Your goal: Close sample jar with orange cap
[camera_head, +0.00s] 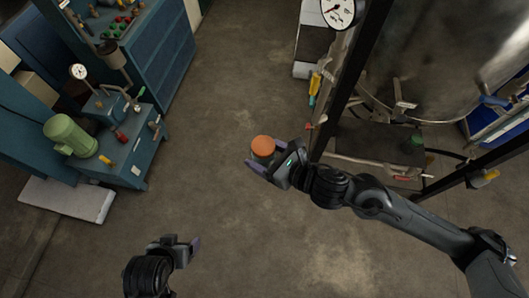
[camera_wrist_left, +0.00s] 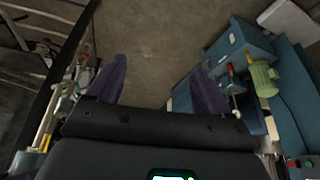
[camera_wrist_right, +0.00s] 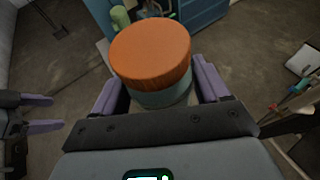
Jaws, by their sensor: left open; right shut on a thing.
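The sample jar (camera_wrist_right: 160,97) is a pale green-grey container with the round orange cap (camera_wrist_right: 150,50) on its top. Cap and jar also show in the head view, with the orange cap (camera_head: 263,146) facing up. I cannot tell whether the cap is screwed tight. My right gripper (camera_head: 265,160) is shut around the jar's body, below the cap, and holds it over open floor. My left gripper (camera_head: 184,248) is open and empty, lower left of the jar in the head view and well apart from it. Its purple fingers (camera_wrist_left: 160,85) have nothing between them.
A blue workbench (camera_head: 128,150) with a green motor (camera_head: 70,137) stands at the left. A blue control cabinet (camera_head: 150,55) is behind it. A large metal tank (camera_head: 430,60) in a dark frame stands at the upper right. The floor between is clear.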

